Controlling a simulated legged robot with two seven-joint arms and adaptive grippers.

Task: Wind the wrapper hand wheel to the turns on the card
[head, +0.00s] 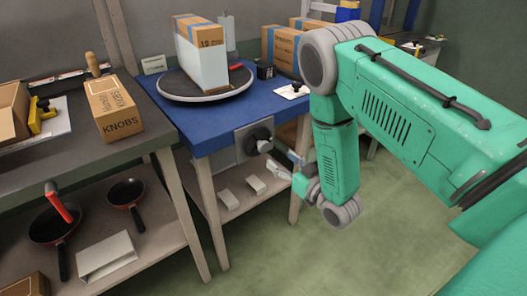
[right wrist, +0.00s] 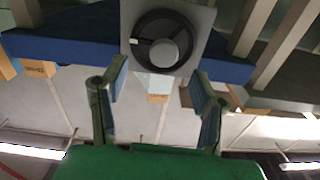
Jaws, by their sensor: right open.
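The dark hand wheel (head: 256,138) is on a grey plate (head: 223,157) at the front of the blue table. In the right wrist view the wheel (right wrist: 146,25) shows as a dark ring with a grey hub and a small pale grip at its left. My right gripper (head: 282,165) is open and empty, just in front of the wheel and apart from it. Its two fingers (right wrist: 158,82) stand on either side below the wheel in the wrist view. A small standing card (head: 154,65) is at the table's back left; its writing is too small to read. My left gripper is out of view.
A round turntable (head: 207,95) on the blue table (head: 215,135) bears a partly white-wrapped carton (head: 201,55). A white sheet (head: 291,91) lies to its right. The left bench (head: 95,160) holds a KNOBS box (head: 113,108); pans (head: 126,193) sit below. The floor in front is clear.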

